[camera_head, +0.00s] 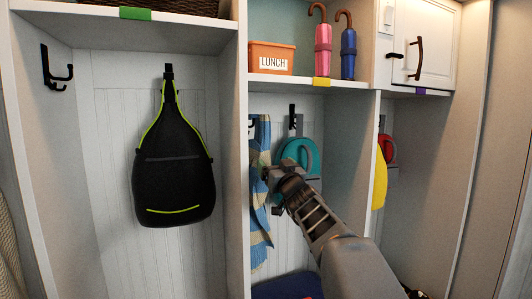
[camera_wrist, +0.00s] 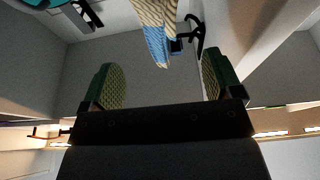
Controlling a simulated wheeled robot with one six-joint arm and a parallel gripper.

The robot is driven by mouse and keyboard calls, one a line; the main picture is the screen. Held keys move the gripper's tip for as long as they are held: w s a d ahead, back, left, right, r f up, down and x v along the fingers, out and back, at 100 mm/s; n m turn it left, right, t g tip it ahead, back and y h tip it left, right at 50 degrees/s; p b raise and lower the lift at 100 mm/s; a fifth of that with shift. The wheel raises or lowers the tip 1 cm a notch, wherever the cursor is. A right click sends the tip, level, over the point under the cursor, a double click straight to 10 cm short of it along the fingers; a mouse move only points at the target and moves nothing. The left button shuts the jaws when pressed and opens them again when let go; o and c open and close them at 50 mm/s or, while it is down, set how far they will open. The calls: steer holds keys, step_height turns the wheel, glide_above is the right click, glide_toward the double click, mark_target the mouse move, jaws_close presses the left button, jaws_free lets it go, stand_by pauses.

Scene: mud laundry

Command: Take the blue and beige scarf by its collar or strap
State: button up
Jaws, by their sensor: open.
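The blue and beige scarf (camera_head: 260,145) hangs at the left of the middle cubby in the head view. A dark hook shows near its top. My gripper (camera_head: 270,188) is in front of the scarf's middle and hides part of it. In the wrist view the jaws (camera_wrist: 163,78) are wide apart with nothing between them. There, an end of the scarf (camera_wrist: 157,35) shows at the top centre, beyond the fingertips, beside a black hook (camera_wrist: 196,34). I cannot tell in the head view whether the gripper touches the scarf.
A teal bag (camera_head: 301,152) hangs just right of the scarf, close to my gripper. Cubby dividers (camera_head: 242,150) stand on both sides. A black bag (camera_head: 172,165) hangs in the left cubby. An orange lunch bin (camera_head: 271,57) and two umbrellas (camera_head: 348,52) stand on the shelf above.

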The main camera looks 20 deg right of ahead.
steer(key=p+x, duration=0.4)
steer(key=p, duration=0.1)
steer(key=p+x, duration=0.2)
steer(key=shift+r, duration=0.3)
steer(key=shift+f+b+x, duration=0.15)
steer(key=shift+x, duration=0.95)
steer(key=shift+f+b+x, duration=0.15)
steer(key=shift+x, duration=1)
steer(key=shift+w, duration=0.1)
steer(key=shift+c, duration=0.3)
steer(key=shift+d, duration=0.1)
steer(key=c, duration=1.3)
steer(key=shift+o, duration=0.2)
